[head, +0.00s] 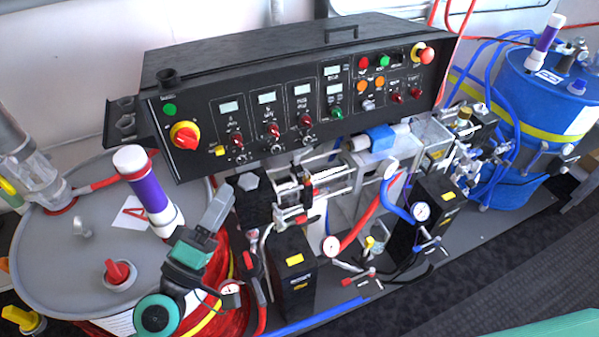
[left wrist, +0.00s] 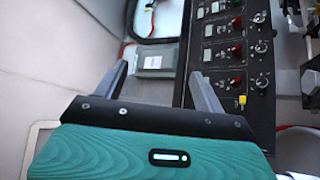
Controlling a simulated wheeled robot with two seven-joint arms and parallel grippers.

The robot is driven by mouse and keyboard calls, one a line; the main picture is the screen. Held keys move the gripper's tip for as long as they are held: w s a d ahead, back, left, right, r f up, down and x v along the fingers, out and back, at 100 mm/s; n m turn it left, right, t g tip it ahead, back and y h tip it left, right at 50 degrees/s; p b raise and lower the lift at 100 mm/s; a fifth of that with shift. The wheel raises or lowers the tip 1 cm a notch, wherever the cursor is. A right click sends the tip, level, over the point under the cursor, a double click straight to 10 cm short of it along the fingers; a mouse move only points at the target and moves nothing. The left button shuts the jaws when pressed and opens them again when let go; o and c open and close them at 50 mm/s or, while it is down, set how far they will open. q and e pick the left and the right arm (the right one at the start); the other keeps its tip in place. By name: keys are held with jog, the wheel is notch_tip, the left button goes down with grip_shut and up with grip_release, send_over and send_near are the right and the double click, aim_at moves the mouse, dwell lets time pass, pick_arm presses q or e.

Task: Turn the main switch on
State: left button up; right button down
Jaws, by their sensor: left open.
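The main switch (head: 185,135) is a red rotary knob on a yellow round plate, at the left end of the black control panel (head: 200,100) in the head view. I cannot clearly read its position. My left gripper (head: 217,205) is below and slightly right of the switch, in front of the panel and apart from it. In the left wrist view, the gripper's fingers (left wrist: 158,78) are spread with nothing held. The panel's knobs and displays show to the right of them there; the main switch does not show in that view. My right gripper is out of view.
A green button (head: 169,109) sits just above the switch. A grey drum (head: 40,250) with a purple-and-white cylinder (head: 150,195) stands below left. Valves, hoses and gauges crowd the space under the panel. A blue drum (head: 540,100) stands at right.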

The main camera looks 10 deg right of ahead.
pick_arm(q)
jog(key=w+a+r+n+t+y, duration=0.2)
jog(key=w+a+n+t+y, duration=0.3)
jog(key=n+y, duration=0.5)
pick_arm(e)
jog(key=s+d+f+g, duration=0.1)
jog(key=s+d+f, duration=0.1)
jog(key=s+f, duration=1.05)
pick_arm(q)
jog(key=n+g+y, duration=0.5)
jog(key=n, duration=0.7)
send_near(187, 142)
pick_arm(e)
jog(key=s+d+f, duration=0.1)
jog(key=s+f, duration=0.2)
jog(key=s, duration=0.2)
pick_arm(q)
jog(key=w+p, duration=0.1)
jog(key=w, duration=0.1)
jog(key=w+p, duration=0.1)
jog(key=w, duration=0.1)
jog(key=w+p, duration=0.2)
jog(key=w, duration=0.1)
jog(key=shift+a+r, duration=0.2)
jog(key=shift+a, duration=0.1)
jog(key=shift+w+a+f, duration=0.1)
jog(key=shift+w, duration=0.65)
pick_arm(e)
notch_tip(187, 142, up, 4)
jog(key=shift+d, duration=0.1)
